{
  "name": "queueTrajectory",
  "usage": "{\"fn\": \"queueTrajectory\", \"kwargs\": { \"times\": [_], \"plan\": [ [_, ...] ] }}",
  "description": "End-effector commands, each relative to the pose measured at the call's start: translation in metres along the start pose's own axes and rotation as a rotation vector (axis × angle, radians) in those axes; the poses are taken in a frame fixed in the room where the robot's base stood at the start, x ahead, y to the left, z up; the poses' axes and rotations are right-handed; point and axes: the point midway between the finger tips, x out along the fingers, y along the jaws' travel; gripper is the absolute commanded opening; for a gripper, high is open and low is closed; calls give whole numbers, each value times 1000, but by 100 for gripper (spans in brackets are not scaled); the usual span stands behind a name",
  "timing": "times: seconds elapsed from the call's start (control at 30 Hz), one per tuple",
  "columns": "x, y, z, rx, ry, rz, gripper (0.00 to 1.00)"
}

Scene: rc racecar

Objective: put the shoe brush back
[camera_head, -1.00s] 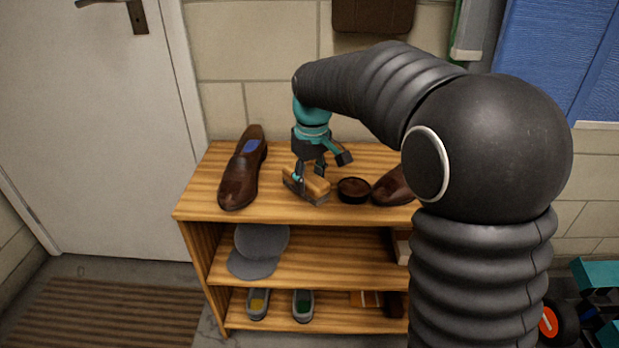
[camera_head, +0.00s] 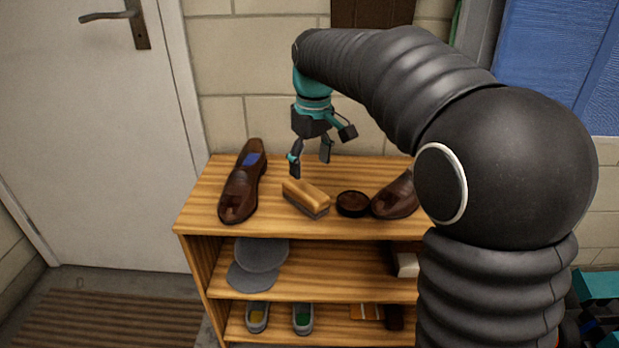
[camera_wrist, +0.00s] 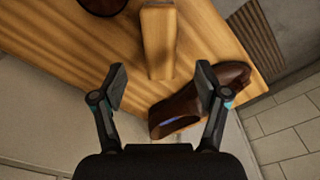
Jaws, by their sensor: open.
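The shoe brush (camera_head: 306,197), a light wooden block with a darker bristle side, lies on the top of the wooden shelf (camera_head: 265,224), between a brown shoe and a small round tin. It also shows in the wrist view (camera_wrist: 158,42), beyond my fingertips. My gripper (camera_head: 312,168) is above and slightly behind the brush, apart from it. In the wrist view its fingers (camera_wrist: 160,88) are spread wide with nothing between them.
A brown shoe (camera_head: 240,190) stands left of the brush. The dark round tin (camera_head: 353,203) and another brown shoe (camera_head: 396,197) are to its right. Lower shelves hold grey caps (camera_head: 258,258) and small shoes (camera_head: 257,317). A wall stands behind the shelf.

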Motion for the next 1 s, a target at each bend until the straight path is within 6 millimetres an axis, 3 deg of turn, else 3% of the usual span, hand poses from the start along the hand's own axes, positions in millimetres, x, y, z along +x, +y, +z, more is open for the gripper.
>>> {"fn": "queueTrajectory", "kwargs": {
  "times": [0.2,0.57,0.67,1.0],
  "plan": [
    [-29,0,0,0,1,1,74],
    [-40,0,9,18,10,6,74],
    [-46,0,29,63,33,20,74],
    [-50,-15,146,326,170,96,74]
  ]
}}
